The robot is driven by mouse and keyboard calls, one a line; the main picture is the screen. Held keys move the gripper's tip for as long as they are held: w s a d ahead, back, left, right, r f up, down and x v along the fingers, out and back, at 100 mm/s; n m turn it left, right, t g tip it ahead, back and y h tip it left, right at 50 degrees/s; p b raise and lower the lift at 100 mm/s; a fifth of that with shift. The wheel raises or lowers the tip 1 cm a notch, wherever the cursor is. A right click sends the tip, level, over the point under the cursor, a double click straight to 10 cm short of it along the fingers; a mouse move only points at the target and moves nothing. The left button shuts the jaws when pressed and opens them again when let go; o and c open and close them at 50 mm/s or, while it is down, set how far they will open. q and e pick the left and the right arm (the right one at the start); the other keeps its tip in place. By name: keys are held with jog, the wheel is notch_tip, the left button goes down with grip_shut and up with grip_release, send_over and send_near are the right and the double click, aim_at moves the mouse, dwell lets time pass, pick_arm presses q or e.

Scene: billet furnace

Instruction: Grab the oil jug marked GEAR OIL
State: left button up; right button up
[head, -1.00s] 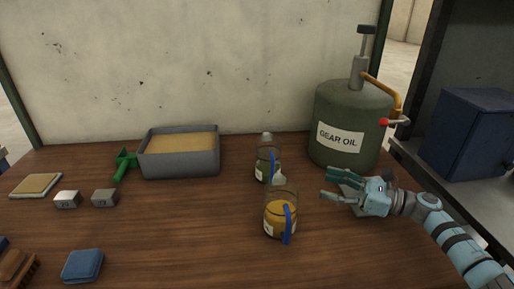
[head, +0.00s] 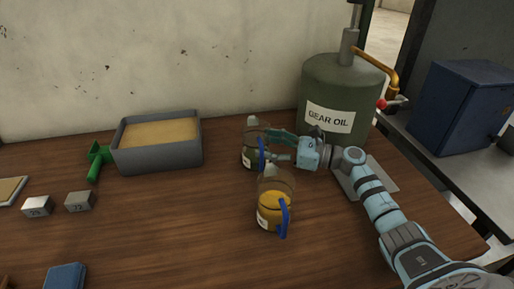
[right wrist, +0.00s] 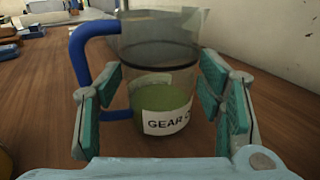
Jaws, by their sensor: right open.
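The oil jug marked GEAR OIL (head: 250,156) is a clear jug with a blue handle, upright on the table in the head view. In the right wrist view the jug (right wrist: 165,85) holds green oil, and its label reads "GEAR O" with the end cut off. My right gripper (head: 273,145) is open, its fingers reaching to the jug from the right. In the wrist view one finger stands on each side of the jug, the left one by the blue handle; I cannot tell whether they touch. My left gripper is not in view.
A second jug (head: 271,209) with amber oil and a blue handle stands just in front. A green GEAR OIL drum (head: 340,90) with a pump stands behind my right arm. A grey tray (head: 158,157), a green scoop (head: 97,160) and metal blocks (head: 79,201) lie left.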

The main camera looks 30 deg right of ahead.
aim_at(257, 142)
jog(key=x, duration=0.3)
jog(key=shift+w+a, duration=0.2)
jog(key=shift+a, duration=0.05)
jog(key=shift+d, duration=0.1)
jog(key=c, duration=1)
jog(key=shift+c, duration=0.4)
jog(key=shift+r, duration=0.15)
